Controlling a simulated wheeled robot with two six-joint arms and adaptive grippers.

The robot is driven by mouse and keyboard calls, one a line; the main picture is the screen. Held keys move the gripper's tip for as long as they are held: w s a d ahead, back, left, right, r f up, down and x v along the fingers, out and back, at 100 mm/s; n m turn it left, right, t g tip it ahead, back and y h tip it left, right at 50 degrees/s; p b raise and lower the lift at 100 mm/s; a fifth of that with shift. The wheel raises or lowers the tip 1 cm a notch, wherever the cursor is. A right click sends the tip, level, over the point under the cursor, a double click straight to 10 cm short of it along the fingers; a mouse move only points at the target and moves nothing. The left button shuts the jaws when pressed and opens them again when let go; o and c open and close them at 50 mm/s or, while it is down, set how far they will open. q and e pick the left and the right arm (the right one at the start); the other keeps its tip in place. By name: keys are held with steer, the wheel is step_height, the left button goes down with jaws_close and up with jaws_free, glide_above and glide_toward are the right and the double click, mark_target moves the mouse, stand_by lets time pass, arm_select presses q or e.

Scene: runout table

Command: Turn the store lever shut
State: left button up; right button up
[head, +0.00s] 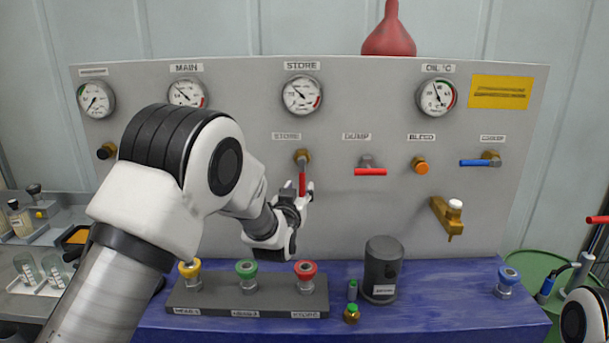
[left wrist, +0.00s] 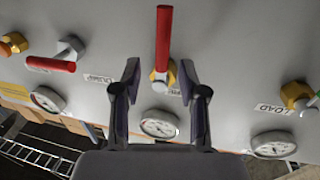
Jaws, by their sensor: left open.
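The store lever (head: 302,183) has a red handle hanging straight down from a brass valve (head: 302,156) under the STORE label on the grey panel. My left gripper (head: 300,190) is open at the lever, with one fingertip on each side of the red handle in the head view. In the left wrist view, turned over, the red handle (left wrist: 163,38) points up from its brass hub (left wrist: 162,78). The hub lies between the open fingers of the left gripper (left wrist: 160,72), with gaps on both sides. My right gripper is not in view.
The red dump lever (head: 370,171), orange bleed knob (head: 420,165) and blue lever (head: 474,162) are to the right. A button box (head: 248,301) and dark canister (head: 383,270) stand on the blue table (head: 440,310) below. My arm hides the panel's left part.

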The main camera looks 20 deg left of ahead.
mark_target(302, 183)
arm_select(q)
steer(key=w, duration=0.1)
steer(key=w+p, duration=0.1)
steer(key=w, duration=0.1)
steer(key=w+a, duration=0.1)
steer(key=w, duration=0.1)
steer(key=shift+w+f, duration=0.1)
steer(key=shift+w, duration=0.15)
steer(key=shift+w+f, duration=0.1)
steer(key=shift+d, duration=0.15)
steer(key=shift+s, duration=0.25)
jaws_close()
